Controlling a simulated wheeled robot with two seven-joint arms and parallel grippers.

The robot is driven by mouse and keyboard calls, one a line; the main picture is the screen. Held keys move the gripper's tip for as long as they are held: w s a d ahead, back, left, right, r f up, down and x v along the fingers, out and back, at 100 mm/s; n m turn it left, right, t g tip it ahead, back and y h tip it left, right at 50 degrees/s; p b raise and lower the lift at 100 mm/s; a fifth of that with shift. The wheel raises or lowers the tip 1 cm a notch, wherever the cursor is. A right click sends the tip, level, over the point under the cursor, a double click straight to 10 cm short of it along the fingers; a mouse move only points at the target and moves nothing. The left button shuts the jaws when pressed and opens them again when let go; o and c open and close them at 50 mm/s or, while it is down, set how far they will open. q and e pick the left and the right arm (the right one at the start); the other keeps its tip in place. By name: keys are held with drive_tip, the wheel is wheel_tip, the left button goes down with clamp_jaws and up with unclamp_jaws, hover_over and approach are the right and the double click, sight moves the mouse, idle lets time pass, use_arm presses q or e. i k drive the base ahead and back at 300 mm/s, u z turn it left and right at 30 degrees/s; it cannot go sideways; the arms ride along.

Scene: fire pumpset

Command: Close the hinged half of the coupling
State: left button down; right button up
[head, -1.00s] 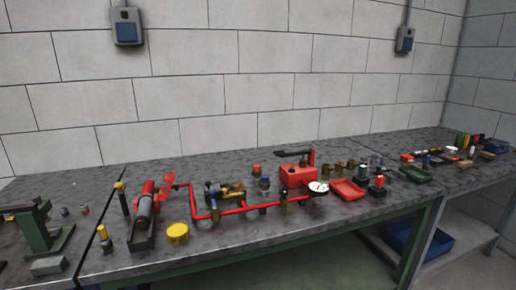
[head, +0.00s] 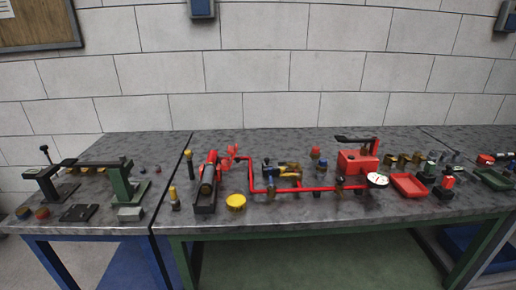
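A red cylinder (head: 209,172) lies tilted in a dark cradle (head: 205,204) left of the middle of the bench. Beside its far right side, small red parts (head: 230,157) stand up at the left end of the red pipe (head: 312,189). These raised parts may be the coupling with its hinged half, but they are too small to tell how far it is open. Neither of my grippers is in view.
A yellow round cap (head: 236,201) sits in front of the pipe. A red pump box (head: 358,163), a white gauge (head: 377,180) and a red tray (head: 409,186) stand to the right. A green and black stand (head: 121,183) is at the left. The front bench strip is mostly clear.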

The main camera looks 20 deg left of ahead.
sight(226, 164)
drive_tip(key=u, duration=3.15)
drive_tip(key=k, duration=0.8)
drive_tip(key=z, duration=2)
